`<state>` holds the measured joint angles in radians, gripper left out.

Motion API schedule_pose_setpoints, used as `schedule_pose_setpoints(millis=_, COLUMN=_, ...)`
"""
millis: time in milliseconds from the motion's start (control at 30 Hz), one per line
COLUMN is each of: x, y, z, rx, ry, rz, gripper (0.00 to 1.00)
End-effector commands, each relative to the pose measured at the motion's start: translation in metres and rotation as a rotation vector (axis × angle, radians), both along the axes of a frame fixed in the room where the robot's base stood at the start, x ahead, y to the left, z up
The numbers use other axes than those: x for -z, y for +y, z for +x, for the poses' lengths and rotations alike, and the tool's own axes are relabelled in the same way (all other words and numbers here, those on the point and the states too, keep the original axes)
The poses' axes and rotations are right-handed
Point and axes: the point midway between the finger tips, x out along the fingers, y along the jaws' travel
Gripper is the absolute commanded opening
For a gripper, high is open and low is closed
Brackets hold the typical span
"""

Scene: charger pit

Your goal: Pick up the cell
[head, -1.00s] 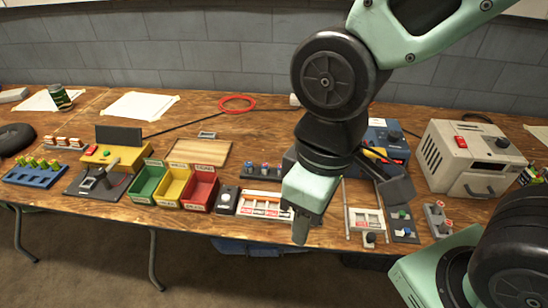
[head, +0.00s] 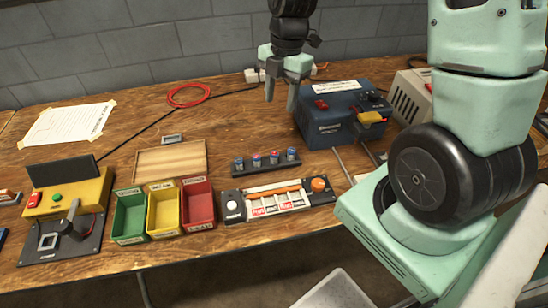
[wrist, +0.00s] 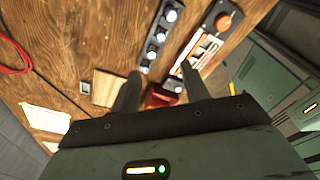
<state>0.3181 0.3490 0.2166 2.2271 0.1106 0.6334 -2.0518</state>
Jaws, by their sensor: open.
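Several small cells stand upright in a row in a black rack (head: 265,167) in the middle of the table; one is the leftmost cell (head: 239,164). Their tops look blue and reddish in the head view, and pale in the wrist view, where the rack (wrist: 146,67) and a cell (wrist: 170,15) show ahead of my fingers. Which cell is meant cannot be told. My gripper (head: 281,105) is open and empty, fingers pointing down, in the air above and behind the rack. In the wrist view, my gripper (wrist: 160,70) has nothing between its fingertips.
Green (head: 131,217), yellow (head: 163,210) and red (head: 198,204) bins stand left of the rack. A panel with an orange bar (head: 274,191) lies in front of it. A blue box (head: 335,127) stands right of the gripper. A red cable coil (head: 189,95) lies behind; bare wood surrounds it.

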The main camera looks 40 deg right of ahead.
Motion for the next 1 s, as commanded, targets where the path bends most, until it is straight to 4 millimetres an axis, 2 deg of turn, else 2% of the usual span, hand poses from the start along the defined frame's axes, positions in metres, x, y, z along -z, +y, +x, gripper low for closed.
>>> schedule_pose_setpoints(millis=500, x=0.099, y=0.015, z=-0.006, rx=-0.004, ry=0.005, rz=0.001, gripper=0.46)
schedule_pose_setpoints(millis=800, x=0.120, y=0.017, z=-0.006, rx=-0.002, ry=0.002, rz=0.001, gripper=0.46)
schedule_pose_setpoints(millis=1000, x=0.147, y=0.020, z=-0.008, rx=-0.003, ry=0.005, rz=0.000, gripper=0.46)
